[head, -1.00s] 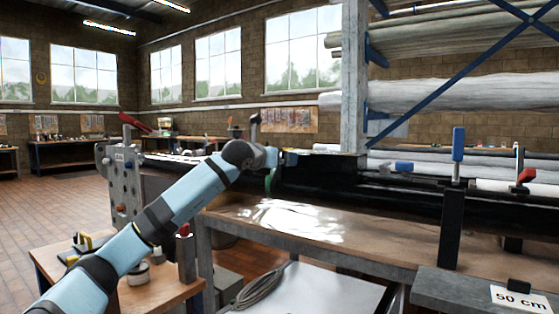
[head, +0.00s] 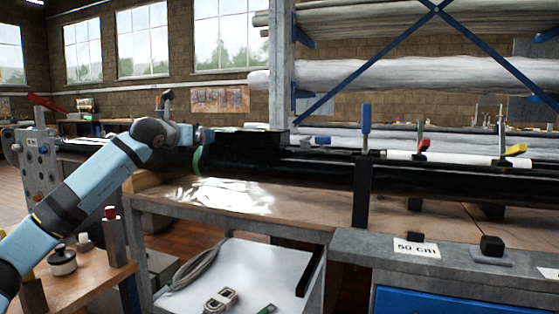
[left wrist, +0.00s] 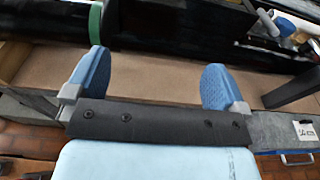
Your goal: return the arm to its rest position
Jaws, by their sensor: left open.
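My left arm comes in from the left in the head view, with its gripper (head: 203,135) at the near side of the long black mast (head: 290,165), close to a green band (head: 197,160). In the left wrist view the gripper (left wrist: 156,68) has its two blue fingers wide apart with nothing between them. The black mast (left wrist: 180,35) runs beyond the fingertips there, and bare brown bench top (left wrist: 150,85) shows between them. From these views I cannot tell the exact gap between gripper and mast. My right gripper is not in view.
The mast lies along a workbench with upright clamps (head: 365,145). A grey end fixture with a red lever (head: 40,160) stands left. A small wooden table (head: 90,280) holds tape and posts. A white-topped cart (head: 250,270) and a "50 cm" label (head: 416,248) are in front.

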